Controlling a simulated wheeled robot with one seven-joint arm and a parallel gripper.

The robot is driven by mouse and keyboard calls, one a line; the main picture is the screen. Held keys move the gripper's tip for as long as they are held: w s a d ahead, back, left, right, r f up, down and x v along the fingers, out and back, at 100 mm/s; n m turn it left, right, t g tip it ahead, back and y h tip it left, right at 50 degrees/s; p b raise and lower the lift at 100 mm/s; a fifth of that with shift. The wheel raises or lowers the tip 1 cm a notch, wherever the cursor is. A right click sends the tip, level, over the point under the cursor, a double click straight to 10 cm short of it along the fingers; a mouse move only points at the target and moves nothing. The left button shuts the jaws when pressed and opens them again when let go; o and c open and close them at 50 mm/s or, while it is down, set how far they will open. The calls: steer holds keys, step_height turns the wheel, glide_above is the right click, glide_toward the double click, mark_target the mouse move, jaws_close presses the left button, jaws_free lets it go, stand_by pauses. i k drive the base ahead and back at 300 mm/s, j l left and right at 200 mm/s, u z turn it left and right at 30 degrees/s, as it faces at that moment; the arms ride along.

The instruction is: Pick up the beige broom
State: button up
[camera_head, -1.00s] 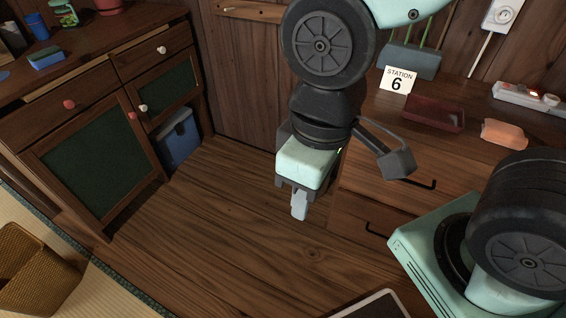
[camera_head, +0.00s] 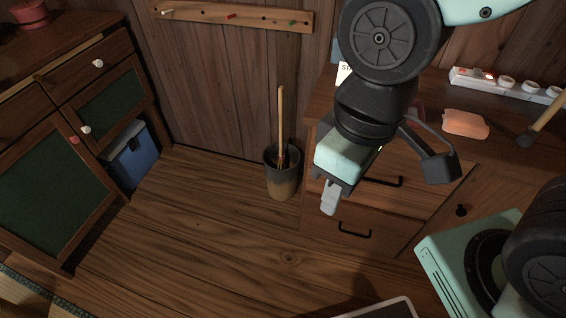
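A beige stick handle (camera_head: 281,115), seemingly the broom, stands nearly upright in a dark-rimmed, brownish pot (camera_head: 283,182) on the wooden floor. Its lower end is inside the pot and mostly hidden. The pot stands between the wooden wall and the drawer unit. My gripper (camera_head: 330,197) hangs to the right of the pot in the picture, apart from the handle, pointing down. Only one pale finger shows clearly, so I cannot tell whether it is open. I see nothing held in it.
A drawer unit (camera_head: 370,215) with black handles stands behind my gripper. On its top lie an orange block (camera_head: 465,124) and a power strip (camera_head: 505,84). A green-panelled cabinet (camera_head: 60,170) and blue bin (camera_head: 130,158) stand left. Floor between is clear.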

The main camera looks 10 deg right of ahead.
mark_target(282, 165)
steer(key=j+z, duration=0.1)
steer(key=z, duration=0.35)
steer(key=i+j+z, duration=0.1)
steer(key=z, duration=0.4)
steer(key=j+z, duration=0.3)
steer(key=j, duration=0.55)
steer(key=j+z, duration=0.35)
steer(key=j, duration=1.15)
